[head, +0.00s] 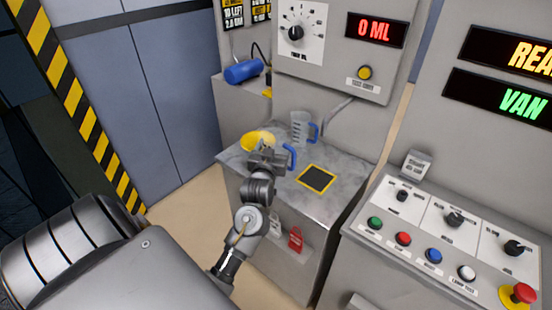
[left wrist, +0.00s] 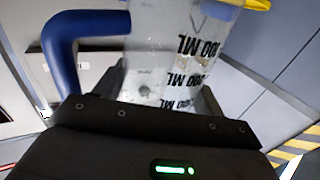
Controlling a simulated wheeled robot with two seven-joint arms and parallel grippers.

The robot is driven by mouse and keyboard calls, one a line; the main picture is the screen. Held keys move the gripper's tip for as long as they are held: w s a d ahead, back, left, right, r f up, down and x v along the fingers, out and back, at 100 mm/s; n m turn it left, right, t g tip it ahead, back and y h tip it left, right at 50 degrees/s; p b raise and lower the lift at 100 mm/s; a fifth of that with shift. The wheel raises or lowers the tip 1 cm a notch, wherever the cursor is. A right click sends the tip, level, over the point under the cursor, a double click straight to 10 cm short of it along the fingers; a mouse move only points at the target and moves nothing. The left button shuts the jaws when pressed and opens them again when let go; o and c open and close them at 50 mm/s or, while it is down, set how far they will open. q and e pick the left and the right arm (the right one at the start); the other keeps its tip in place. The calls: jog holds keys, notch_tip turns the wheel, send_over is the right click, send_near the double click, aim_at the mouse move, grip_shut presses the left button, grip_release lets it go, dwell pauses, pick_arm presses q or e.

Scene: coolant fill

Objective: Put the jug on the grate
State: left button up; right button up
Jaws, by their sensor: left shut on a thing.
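My left gripper (head: 268,152) is shut on a clear jug with a blue handle (head: 290,155), over the left part of the grey bench top. My gripper hides most of the jug in the head view. In the left wrist view the clear jug (left wrist: 165,60) sits between the fingers, with black ML marks on its wall and the blue handle at left. The grate (head: 317,178) is a dark square with a yellow border, to the right of the gripper, and nothing stands on it. My right gripper is not in view.
A second clear jug (head: 300,126) with a blue handle stands behind the gripper. A yellow rounded thing (head: 252,140) shows beside the gripper. The dispenser panel (head: 345,50) reads 0 ML. A button console (head: 450,235) stands at right. The bench top (head: 347,172) right of the grate is clear.

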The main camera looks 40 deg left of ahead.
pick_arm(q)
jog(key=w+f, duration=0.1)
jog(key=f, duration=0.1)
jog(key=w+a+f+p, duration=0.1)
jog(key=f, duration=0.2)
jog(key=w+a+f, duration=0.1)
jog(key=f, duration=0.1)
jog(key=shift+w+a+f+p, duration=0.1)
jog(key=shift+w+f+p, duration=0.1)
jog(key=shift+f+p, duration=0.2)
jog(key=shift+f, duration=0.25)
jog(key=shift+f, duration=0.15)
jog(key=o, duration=1)
